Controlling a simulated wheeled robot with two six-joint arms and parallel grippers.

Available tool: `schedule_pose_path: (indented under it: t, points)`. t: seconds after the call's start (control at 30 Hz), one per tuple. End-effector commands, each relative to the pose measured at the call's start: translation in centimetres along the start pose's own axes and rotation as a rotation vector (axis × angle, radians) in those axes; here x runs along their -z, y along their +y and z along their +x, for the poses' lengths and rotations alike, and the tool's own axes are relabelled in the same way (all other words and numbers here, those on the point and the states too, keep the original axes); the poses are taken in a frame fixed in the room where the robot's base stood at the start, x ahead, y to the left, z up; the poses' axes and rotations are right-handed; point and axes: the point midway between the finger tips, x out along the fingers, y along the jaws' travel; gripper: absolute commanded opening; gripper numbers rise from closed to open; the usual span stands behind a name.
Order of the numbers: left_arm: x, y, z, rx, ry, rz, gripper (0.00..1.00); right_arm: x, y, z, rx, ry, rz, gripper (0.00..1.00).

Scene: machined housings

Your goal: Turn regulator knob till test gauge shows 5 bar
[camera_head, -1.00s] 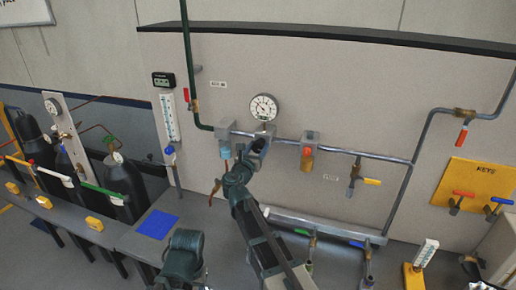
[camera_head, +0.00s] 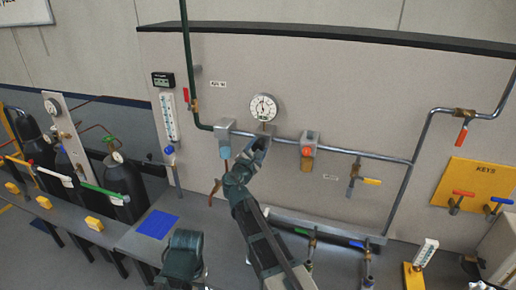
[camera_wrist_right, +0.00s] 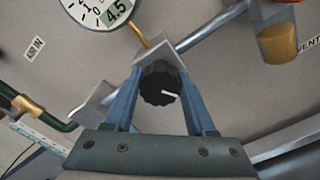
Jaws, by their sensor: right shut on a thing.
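The round white test gauge (camera_head: 264,107) is on the wall panel above the pipe. In the right wrist view its lower part (camera_wrist_right: 97,8) shows at the top, cut off, with a digital readout of 4.5. The black ribbed regulator knob (camera_wrist_right: 157,88) has a white pointer mark, which points right and slightly down in that view. My right gripper (camera_wrist_right: 160,80) is shut on the knob, one blue finger on each side. My left gripper is not in view.
A filter unit with a blue bowl (camera_head: 225,147) is close left of my right gripper. An orange-bowled unit (camera_head: 307,157) is on the pipe to the right. A yellow-handled valve (camera_head: 370,181) is further right.

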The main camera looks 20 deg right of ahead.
Motion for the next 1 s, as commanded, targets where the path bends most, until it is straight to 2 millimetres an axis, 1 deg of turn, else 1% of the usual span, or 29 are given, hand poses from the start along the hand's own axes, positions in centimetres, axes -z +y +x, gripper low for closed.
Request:
schedule_pose_path:
  t: [0.3, 0.67, 0.7, 0.83, 0.87, 1.0]
  points:
    - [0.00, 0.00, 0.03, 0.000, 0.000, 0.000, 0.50, 0.01, -0.06, -0.05, 0.001, 0.001, 0.054, 0.00]
    - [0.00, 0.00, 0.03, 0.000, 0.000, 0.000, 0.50, 0.01, -0.07, -0.06, 0.001, 0.001, 0.056, 0.00]
    - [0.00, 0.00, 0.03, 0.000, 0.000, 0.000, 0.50, 0.01, -0.07, -0.06, 0.001, 0.001, 0.056, 0.59]
    - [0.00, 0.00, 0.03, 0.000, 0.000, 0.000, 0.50, 0.01, -0.06, -0.05, 0.001, 0.001, 0.055, 0.82]
    - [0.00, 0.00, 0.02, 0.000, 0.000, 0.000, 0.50, 0.01, -0.05, -0.05, 0.001, 0.001, 0.055, 0.85]
    - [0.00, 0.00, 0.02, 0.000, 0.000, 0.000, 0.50, 0.01, -0.04, -0.03, 0.000, 0.000, 0.055, 0.85]
